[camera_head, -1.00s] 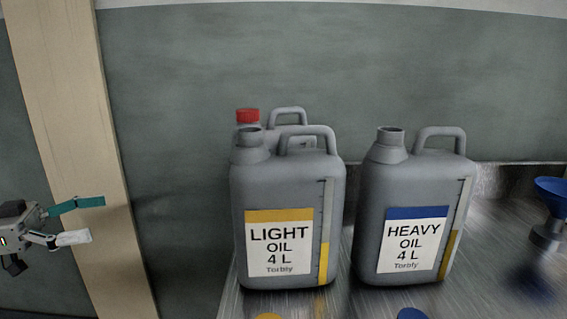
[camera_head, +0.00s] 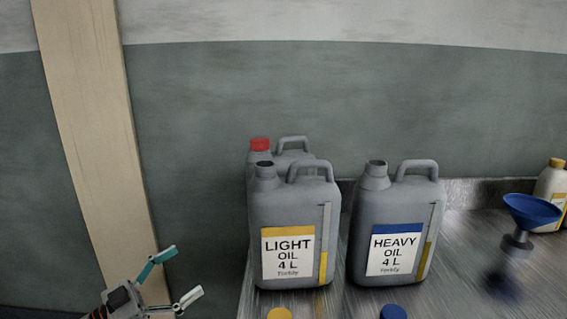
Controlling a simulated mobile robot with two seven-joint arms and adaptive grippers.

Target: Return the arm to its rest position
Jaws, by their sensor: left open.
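My left gripper (camera_head: 180,274) is at the lower left of the head view, left of the counter. Its two fingers, one teal and one white, are spread apart with nothing between them. It is clear of the oil cans. My right gripper is not in this view.
A light oil can (camera_head: 293,217) and a heavy oil can (camera_head: 398,215), both uncapped, stand on the metal counter (camera_head: 450,270). A red-capped can (camera_head: 260,145) stands behind. A blue funnel (camera_head: 531,211) and a pale bottle (camera_head: 553,185) are at right. Yellow (camera_head: 279,314) and blue (camera_head: 393,312) caps show below.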

